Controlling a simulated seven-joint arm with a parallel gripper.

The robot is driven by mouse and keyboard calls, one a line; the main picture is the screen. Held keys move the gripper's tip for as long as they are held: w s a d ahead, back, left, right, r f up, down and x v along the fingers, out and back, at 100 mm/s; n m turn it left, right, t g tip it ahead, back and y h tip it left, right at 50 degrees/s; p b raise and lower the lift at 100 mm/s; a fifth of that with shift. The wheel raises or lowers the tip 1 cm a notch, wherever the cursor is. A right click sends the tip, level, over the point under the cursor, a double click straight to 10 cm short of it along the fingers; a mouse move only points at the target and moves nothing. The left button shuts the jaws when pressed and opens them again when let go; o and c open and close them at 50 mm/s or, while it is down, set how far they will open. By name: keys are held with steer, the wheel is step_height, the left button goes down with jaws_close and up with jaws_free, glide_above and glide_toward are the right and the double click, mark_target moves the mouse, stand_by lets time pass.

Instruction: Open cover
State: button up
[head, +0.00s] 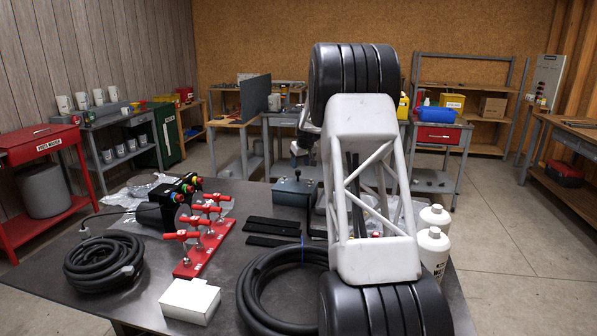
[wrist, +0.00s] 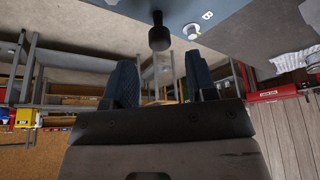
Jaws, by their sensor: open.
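A blue-grey metal box (head: 291,192) with a small dark knob on top stands toward the back of the dark table (head: 120,225) in the head view. Its top looks closed, and its right side is partly hidden by my arm. No other cover can be made out clearly. In the wrist view my gripper (wrist: 160,88) is open, with its two blue-padded fingers well apart and nothing between them. In the head view my arm hides most of the gripper.
Black strips (head: 272,226) lie in front of the metal box. White bottles (head: 434,250) stand right of my arm.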

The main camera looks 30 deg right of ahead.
mark_target(298, 171)
steer(key=shift+x, duration=2.3)
steer(key=shift+c, duration=0.2)
jaws_close()
